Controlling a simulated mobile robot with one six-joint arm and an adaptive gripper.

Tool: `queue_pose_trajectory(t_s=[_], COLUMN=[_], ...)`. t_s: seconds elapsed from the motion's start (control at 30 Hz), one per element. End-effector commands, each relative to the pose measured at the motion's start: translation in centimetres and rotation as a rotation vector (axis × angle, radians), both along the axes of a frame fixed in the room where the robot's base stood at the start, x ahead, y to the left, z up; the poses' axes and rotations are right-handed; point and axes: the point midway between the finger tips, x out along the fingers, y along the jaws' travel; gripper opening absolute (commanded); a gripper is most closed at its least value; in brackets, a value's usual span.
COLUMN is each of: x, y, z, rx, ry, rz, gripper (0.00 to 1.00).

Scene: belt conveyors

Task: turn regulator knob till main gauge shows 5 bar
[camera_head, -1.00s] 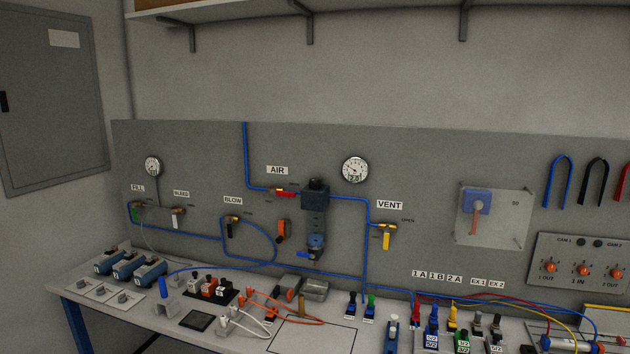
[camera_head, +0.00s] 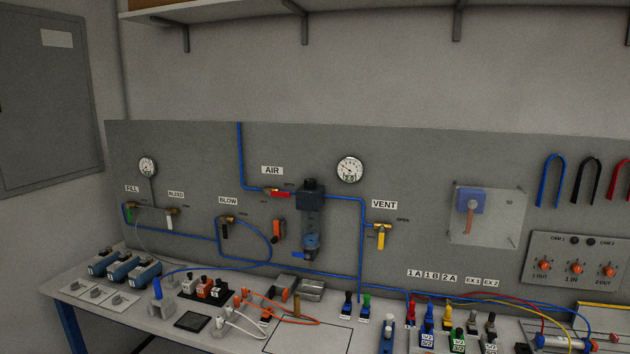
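The main gauge (camera_head: 349,170) is a round white dial on the grey panel, right of the AIR label (camera_head: 272,170). A small number box shows low on its face, too small to read surely; its needle is also too fine to read. The regulator (camera_head: 310,196) is a black block with a dark knob (camera_head: 310,184) on top, in the blue air line below and left of the gauge. A filter bowl hangs beneath it. The red-handled AIR valve (camera_head: 276,192) sits just left of the regulator. My gripper is not in view.
A smaller gauge (camera_head: 148,166) sits above the FILL and BLEED valves at left. The yellow VENT valve (camera_head: 381,238) is right of the regulator. The bench (camera_head: 310,338) below carries fittings, hoses and valves. A shelf (camera_head: 230,12) overhangs above; the wall before the regulator is unobstructed.

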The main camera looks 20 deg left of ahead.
Motion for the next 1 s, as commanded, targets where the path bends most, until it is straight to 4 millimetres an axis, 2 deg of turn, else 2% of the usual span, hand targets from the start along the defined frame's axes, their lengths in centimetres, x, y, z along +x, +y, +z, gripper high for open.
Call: queue_pose_trajectory(t_s=[0.83, 0.93, 1.0], x=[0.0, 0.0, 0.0], y=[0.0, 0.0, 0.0], z=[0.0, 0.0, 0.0], rx=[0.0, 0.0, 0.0], ry=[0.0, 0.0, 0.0], rz=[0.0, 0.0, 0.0], gripper=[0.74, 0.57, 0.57])
